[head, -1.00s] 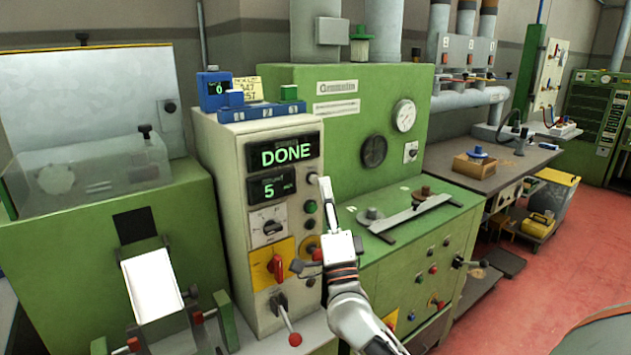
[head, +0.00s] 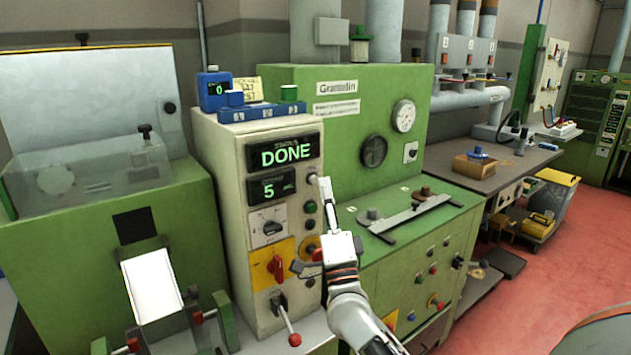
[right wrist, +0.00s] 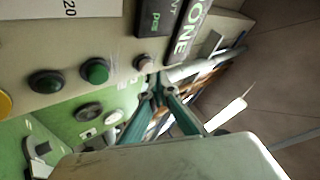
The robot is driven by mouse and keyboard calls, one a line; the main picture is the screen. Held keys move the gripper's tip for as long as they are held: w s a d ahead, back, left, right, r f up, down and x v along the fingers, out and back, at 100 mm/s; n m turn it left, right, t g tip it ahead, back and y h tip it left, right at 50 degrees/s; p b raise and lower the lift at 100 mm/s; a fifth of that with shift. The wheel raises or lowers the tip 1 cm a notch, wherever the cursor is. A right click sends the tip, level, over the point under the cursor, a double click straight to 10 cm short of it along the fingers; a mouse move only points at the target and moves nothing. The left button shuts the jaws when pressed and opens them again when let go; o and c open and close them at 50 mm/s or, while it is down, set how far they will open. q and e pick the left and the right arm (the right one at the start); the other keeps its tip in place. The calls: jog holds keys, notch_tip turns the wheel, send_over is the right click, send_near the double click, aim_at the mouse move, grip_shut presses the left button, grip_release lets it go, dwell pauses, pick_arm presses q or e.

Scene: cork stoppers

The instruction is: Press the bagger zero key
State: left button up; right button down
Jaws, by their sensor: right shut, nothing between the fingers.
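The beige control panel (head: 217,165) carries a display (head: 285,153) reading DONE and a smaller display (head: 271,188) reading 5. A small pale round button (head: 312,179) sits to the right of the lower display; it also shows in the right wrist view (right wrist: 143,62). Its label is not readable, so I cannot confirm that it is the zero key. My right gripper (head: 324,183) is shut and empty, its tips close beside this button. In the wrist view the shut fingertips (right wrist: 157,84) appear very near it; contact cannot be told. My left gripper is not in view.
Below the pale button are a green button (right wrist: 95,71) and a darker button (right wrist: 45,82). A red rotary switch (head: 276,266) and a red-knobbed lever (head: 293,339) are lower on the panel. A green machine (head: 330,120) stands behind to the right.

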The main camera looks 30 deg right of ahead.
jog(key=shift+w, duration=0.2)
jog(key=shift+w+h, duration=0.25)
jog(key=shift+h, duration=0.05)
jog(key=shift+w, duration=0.2)
dwell(0.6)
jog(key=shift+w, duration=0.25)
jog(key=shift+s, duration=0.1)
dwell(0.4)
jog(key=shift+s+p, duration=0.55)
jog(key=shift+s, duration=0.25)
